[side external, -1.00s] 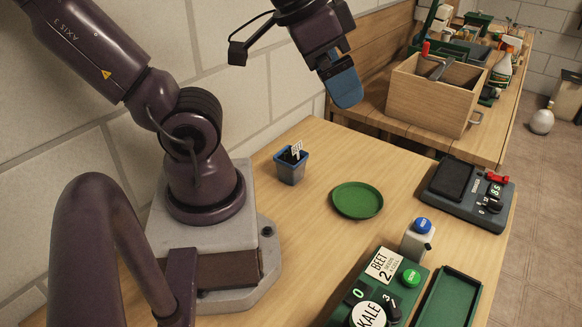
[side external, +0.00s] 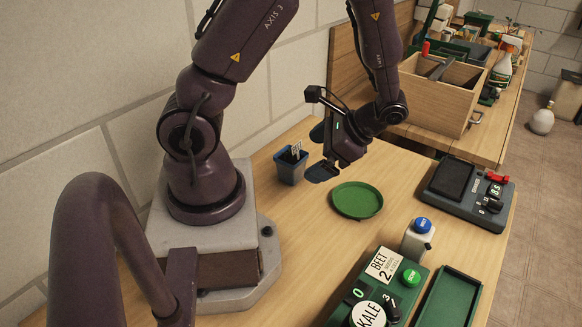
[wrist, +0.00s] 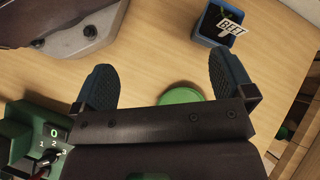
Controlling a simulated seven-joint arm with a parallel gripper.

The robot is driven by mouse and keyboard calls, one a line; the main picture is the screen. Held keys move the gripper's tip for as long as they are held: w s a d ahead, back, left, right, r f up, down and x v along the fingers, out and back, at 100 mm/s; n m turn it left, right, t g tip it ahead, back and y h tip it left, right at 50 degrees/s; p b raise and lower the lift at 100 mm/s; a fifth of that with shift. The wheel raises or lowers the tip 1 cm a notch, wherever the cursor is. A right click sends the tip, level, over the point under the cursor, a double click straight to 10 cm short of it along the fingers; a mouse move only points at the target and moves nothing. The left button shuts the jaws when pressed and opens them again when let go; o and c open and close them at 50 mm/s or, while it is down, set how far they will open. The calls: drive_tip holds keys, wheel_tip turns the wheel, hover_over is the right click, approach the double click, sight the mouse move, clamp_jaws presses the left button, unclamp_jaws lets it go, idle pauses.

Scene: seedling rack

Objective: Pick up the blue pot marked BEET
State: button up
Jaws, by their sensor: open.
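The blue pot (side external: 290,170) stands upright on the wooden table, with dark soil and a white label in it. In the wrist view the blue pot (wrist: 205,32) is at the top right, and its label (wrist: 231,28) reads BEET. My gripper (side external: 321,152) is open, just right of the pot in the side view, with its blue fingers apart. The pot lies beyond the right finger, outside the jaws.
A green saucer (side external: 357,213) lies right of the pot, near my gripper. A green device (side external: 400,268) with a BEET card and KALE dial, a green tray (side external: 421,309), a blue-topped dispenser (side external: 417,240) and a dark scale (side external: 465,205) stand further right. A wall is behind the pot.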

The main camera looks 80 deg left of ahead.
sight(302, 165)
drive_tip(key=a+f+m+g+y, duration=0.1)
drive_tip(key=a+m+y, duration=0.1)
drive_tip(key=a+y, duration=0.1)
drive_tip(key=s+a+f+m+g+y, duration=0.1)
drive_tip(key=a+f+m+g+y, duration=0.1)
drive_tip(key=a, duration=0.2)
drive_tip(key=a+f+m+g+y, duration=0.1)
drive_tip(key=a+m+g+y, duration=0.1)
drive_tip(key=a+y, duration=0.1)
drive_tip(key=shift+s+a+f+y, duration=0.15)
drive_tip(key=shift+a+f+y, duration=0.2)
drive_tip(key=shift+a, duration=0.25)
drive_tip(key=shift+m, duration=0.3)
wheel_tip(302, 165, down, 6)
drive_tip(key=shift+s+f, duration=0.1)
drive_tip(key=shift+f, duration=0.05)
drive_tip(key=shift+f+x, duration=0.2)
drive_tip(key=shift+x, duration=0.8)
drive_tip(key=shift+s+a, duration=0.3)
drive_tip(key=shift+s, duration=0.05)
drive_tip(key=c, duration=1.1)
drive_tip(key=shift+r, duration=0.1)
